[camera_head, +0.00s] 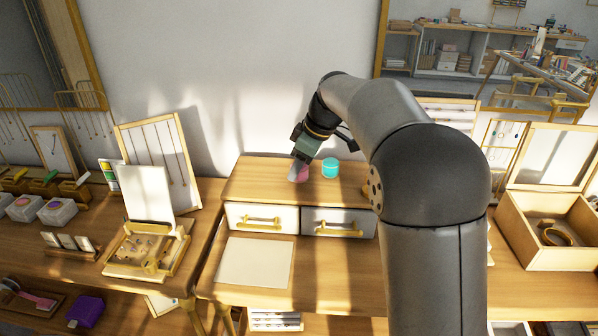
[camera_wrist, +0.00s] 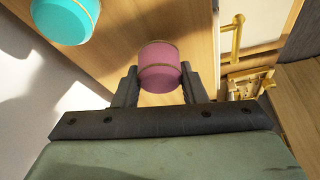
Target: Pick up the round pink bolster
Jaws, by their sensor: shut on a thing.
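The round pink bolster (camera_wrist: 160,68) sits between the two fingers of my gripper (camera_wrist: 158,88) in the wrist view. It is a short pink cylinder with a thin gold band. The fingers touch it on both sides. In the head view, my gripper (camera_head: 298,172) is over the left-middle of the wooden drawer unit's top, and the pink bolster (camera_head: 302,174) shows partly behind the fingers. I cannot tell whether the bolster rests on the top or is slightly above it.
A turquoise cylinder (camera_head: 330,168) stands just right of the bolster; it also shows in the wrist view (camera_wrist: 66,18). The drawer unit (camera_head: 250,181) has two drawers with gold handles. A pale mat (camera_head: 255,262) lies in front. An open wooden box (camera_head: 545,262) is at the right.

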